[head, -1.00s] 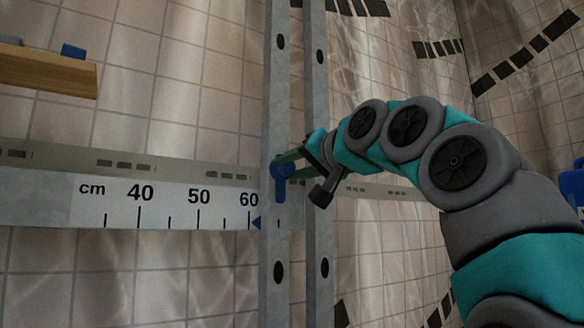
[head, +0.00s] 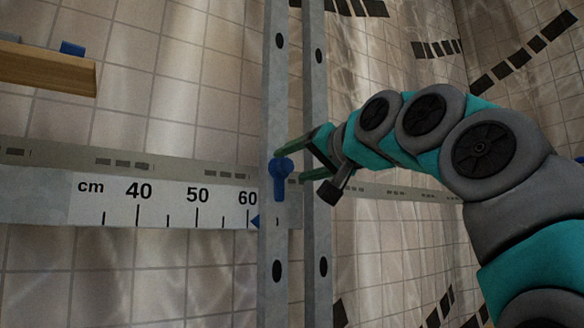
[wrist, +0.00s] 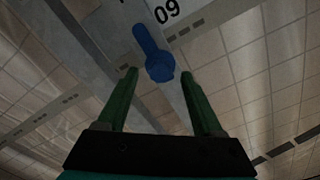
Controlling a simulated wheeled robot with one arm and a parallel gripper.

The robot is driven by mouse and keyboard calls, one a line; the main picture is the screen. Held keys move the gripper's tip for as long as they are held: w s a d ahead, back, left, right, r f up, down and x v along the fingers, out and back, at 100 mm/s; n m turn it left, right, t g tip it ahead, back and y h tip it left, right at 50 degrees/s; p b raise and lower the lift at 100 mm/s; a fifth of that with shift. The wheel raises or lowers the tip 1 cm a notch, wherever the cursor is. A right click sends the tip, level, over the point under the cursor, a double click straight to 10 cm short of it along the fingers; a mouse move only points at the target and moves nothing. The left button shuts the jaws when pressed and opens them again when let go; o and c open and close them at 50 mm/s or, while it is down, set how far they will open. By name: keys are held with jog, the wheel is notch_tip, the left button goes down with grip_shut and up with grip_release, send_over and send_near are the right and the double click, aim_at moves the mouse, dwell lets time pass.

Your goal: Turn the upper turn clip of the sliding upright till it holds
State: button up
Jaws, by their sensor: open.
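The sliding upright (head: 276,100) is a grey metal post with dark holes, standing vertically in the head view. The blue turn clip (head: 280,182) sits on it where it crosses the horizontal rail. Its lever hangs about straight down. In the wrist view the clip's round head (wrist: 160,67) lies between the green finger tips, with its lever pointing up and left. My gripper (head: 293,167) is open at the clip's right; its fingers (wrist: 160,76) stand apart on both sides of the clip head. I cannot tell whether either finger touches it.
The horizontal rail (head: 30,208) carries a cm scale (head: 165,200); a blue pointer (head: 255,222) stands just past 60. A second grey post (head: 316,100) is right behind my fingers. A wooden board (head: 45,73) with a blue piece (head: 72,47) is at upper left.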

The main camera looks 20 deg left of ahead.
jog(key=v, duration=0.5)
jog(key=shift+s+d, duration=0.2)
jog(key=shift+d, duration=0.05)
jog(key=shift+f, duration=0.15)
